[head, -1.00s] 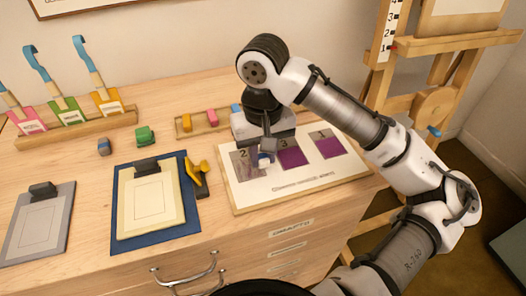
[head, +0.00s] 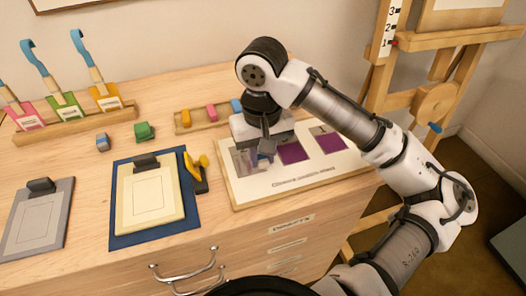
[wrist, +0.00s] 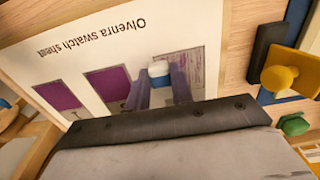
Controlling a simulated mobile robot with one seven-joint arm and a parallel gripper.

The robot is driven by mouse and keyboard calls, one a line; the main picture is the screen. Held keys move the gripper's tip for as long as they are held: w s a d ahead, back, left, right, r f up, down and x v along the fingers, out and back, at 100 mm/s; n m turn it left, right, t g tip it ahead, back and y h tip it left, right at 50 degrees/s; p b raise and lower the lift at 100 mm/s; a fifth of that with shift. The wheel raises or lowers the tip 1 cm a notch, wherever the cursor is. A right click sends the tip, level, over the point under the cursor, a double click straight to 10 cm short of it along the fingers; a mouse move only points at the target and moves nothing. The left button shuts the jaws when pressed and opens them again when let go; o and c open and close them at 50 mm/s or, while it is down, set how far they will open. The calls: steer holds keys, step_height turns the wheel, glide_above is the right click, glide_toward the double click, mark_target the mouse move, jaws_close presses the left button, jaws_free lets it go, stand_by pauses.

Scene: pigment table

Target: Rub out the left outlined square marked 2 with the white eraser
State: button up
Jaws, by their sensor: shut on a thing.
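The swatch sheet (head: 285,186) lies on the wooden table top with three squares in a row. The left square (head: 243,164) is greyish with faint purple streaks; it also shows in the wrist view (wrist: 190,66). The middle (head: 293,153) and right (head: 331,142) squares are solid purple. My gripper (head: 262,155) points down over the right part of the left square, shut on the white eraser (wrist: 160,70), which has a blue band. In the wrist view the eraser sits between the fingertips. Whether it touches the sheet is hard to tell.
A yellow-handled stamp (head: 196,172) and a cream clipboard (head: 150,197) on a blue mat lie left of the sheet. A grey clipboard (head: 38,215) is farther left. A rack of colored blocks (head: 208,116) stands behind, an easel (head: 430,105) to the right.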

mark_target(238, 171)
steer(key=shift+s+a+r+p, duration=0.1)
steer(key=shift+s+a+p, duration=0.15)
steer(key=shift+a, duration=0.3)
steer(key=shift+s+a+r+p, duration=0.1)
steer(key=shift+a+p, duration=0.15)
steer(key=shift+a, duration=0.3)
steer(key=shift+s+a+f+p, duration=0.1)
steer(key=shift+s+a+p, duration=0.15)
steer(key=shift+a, duration=0.5)
steer(key=shift+s+a+f+p, duration=0.1)
steer(key=shift+s+a+p, duration=0.15)
steer(key=shift+a, duration=0.45)
steer(key=shift+r, duration=0.1)
steer(key=shift+w+d, duration=0.25)
steer(key=shift+d, duration=0.6)
steer(key=shift+w+d, duration=0.3)
steer(key=shift+d, duration=0.6)
steer(key=shift+w+d, duration=0.25)
steer(key=shift+d, duration=0.6)
steer(key=shift+p, duration=0.5)
